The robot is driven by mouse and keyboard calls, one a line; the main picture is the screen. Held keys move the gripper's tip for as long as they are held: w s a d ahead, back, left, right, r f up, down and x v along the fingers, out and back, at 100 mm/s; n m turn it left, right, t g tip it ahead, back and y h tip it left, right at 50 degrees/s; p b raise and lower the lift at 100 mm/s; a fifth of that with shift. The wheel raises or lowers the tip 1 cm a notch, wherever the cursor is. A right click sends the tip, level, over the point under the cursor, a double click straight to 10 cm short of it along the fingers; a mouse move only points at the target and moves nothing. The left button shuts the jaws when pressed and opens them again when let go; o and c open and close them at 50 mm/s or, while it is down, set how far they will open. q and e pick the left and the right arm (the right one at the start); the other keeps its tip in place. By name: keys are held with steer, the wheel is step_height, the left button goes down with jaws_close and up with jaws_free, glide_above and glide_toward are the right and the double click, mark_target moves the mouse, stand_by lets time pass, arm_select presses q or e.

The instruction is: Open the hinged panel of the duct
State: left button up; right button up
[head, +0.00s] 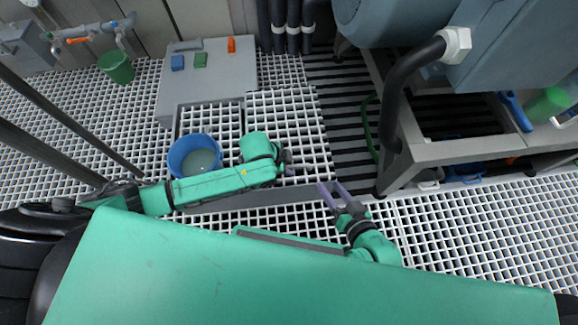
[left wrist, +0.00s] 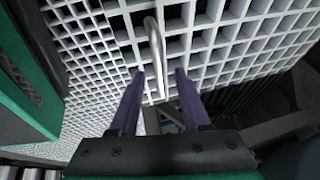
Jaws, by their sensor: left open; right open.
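A bent metal handle (left wrist: 153,50) rises from white grating in the left wrist view. My left gripper (left wrist: 161,74) is open, its two purple fingers on either side of the handle's near end and apart from it. In the head view my left gripper (head: 289,170) is low over the grating, and its fingers are mostly hidden. My right gripper (head: 330,187) is open and empty above the floor, right of the left one. No hinge can be made out.
A blue bucket (head: 196,155) stands beside my left forearm. A grey platform (head: 215,70) carries small coloured blocks. A dark slatted strip (head: 340,95) lies right of the grating. A steel frame with a large vessel (head: 400,20) fills the right. A green bucket (head: 117,67) stands at left.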

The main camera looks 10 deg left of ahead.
arm_select(q)
jaws_close()
stand_by(1.4)
